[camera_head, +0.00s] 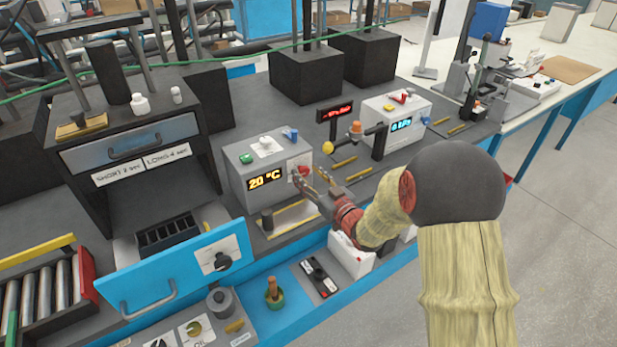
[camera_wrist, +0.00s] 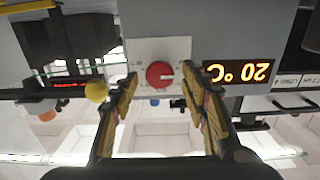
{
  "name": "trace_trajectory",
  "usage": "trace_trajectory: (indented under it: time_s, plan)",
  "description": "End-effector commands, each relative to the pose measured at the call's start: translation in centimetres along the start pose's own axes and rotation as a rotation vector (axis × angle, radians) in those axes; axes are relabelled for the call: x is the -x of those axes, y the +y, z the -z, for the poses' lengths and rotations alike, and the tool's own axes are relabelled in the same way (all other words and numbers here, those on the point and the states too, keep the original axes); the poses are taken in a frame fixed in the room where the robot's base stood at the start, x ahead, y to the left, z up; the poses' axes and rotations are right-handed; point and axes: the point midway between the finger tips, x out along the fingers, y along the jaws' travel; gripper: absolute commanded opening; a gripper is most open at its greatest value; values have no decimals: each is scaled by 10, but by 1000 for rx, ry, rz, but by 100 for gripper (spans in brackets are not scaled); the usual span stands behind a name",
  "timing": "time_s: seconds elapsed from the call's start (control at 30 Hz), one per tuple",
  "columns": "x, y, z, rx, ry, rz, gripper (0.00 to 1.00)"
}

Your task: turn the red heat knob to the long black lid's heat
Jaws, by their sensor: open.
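The red heat knob (camera_head: 303,170) is on a white plate on the front of a grey box (camera_head: 240,157). In the wrist view the knob (camera_wrist: 159,74) is upside down, with a pale mark pointing right in the picture. The orange display (camera_head: 265,179) beside it reads 20 °C. My gripper (camera_head: 312,178) is open in front of the knob; in the wrist view its fingers (camera_wrist: 160,88) stand on either side of the knob, apart from it. A tall black piece (camera_head: 108,72) stands on the furnace; I cannot tell if it is the long black lid.
The furnace (camera_head: 185,128) carries labels SHORT 2 sec and LONG 4 sec. A yellow ball (camera_head: 328,147) is near my gripper on the right. A white box (camera_head: 380,118) with a blue display stands further right.

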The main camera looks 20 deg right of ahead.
Motion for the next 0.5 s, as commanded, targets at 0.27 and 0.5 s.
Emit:
trace_trajectory:
  time_s: [0.27, 0.5]
  plan:
    - [0, 0, 0, 0, -1, -1, 42]
    - [0, 0, 0, 0, -1, -1, 28]
